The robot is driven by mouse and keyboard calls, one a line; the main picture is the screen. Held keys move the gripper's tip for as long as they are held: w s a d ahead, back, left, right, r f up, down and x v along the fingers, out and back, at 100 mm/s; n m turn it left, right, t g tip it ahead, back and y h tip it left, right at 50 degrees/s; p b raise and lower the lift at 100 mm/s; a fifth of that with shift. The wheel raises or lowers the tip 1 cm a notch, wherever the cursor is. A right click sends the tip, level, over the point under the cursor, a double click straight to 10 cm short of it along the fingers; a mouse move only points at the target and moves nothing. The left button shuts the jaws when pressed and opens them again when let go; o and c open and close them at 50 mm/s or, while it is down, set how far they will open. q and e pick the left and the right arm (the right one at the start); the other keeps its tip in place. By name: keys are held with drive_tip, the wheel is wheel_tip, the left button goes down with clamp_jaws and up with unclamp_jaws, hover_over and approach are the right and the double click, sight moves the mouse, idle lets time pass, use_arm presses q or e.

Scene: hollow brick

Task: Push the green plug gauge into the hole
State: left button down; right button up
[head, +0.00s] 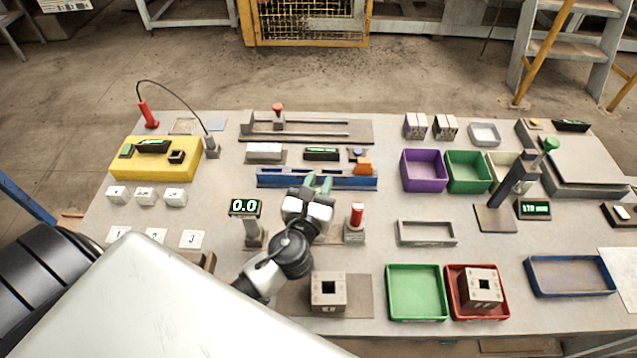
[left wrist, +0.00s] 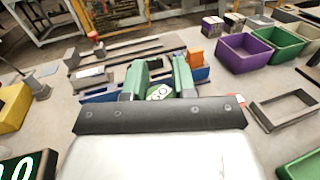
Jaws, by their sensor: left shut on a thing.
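My left gripper (head: 318,182) is over the middle of the table, in front of a blue rail. In the left wrist view its green fingers (left wrist: 160,80) are shut on the green plug gauge (left wrist: 158,91), whose end shows white lettering. The gauge's lower part is hidden. A hollow brick (head: 328,304) with a dark square hole in its top sits on a brown mat (head: 295,301), nearer the front edge than the gripper. A second hollow brick (head: 482,300) with a square hole sits in a red tray (head: 504,312). My right gripper is not in view.
A red-handled gauge (head: 357,212) stands in a grey holder (head: 354,235) right of my gripper. A display reading 0.0 (head: 245,207) stands left of it. An empty green tray (head: 415,295) is beside the mat. The blue rail (head: 275,180) lies behind the gripper.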

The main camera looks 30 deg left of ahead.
use_arm(q)
drive_tip(key=shift+f+b, duration=1.75)
drive_tip(key=shift+f, duration=0.35)
idle(0.3)
drive_tip(key=c, duration=0.8)
unclamp_jaws()
drive_tip(key=s+b, duration=0.1)
drive_tip(key=s, duration=0.2)
drive_tip(key=s+d+b, duration=0.1)
drive_tip(key=s, duration=0.3)
drive_tip(key=s+d+b, duration=0.1)
drive_tip(key=s, duration=0.2)
drive_tip(key=shift+s, duration=0.35)
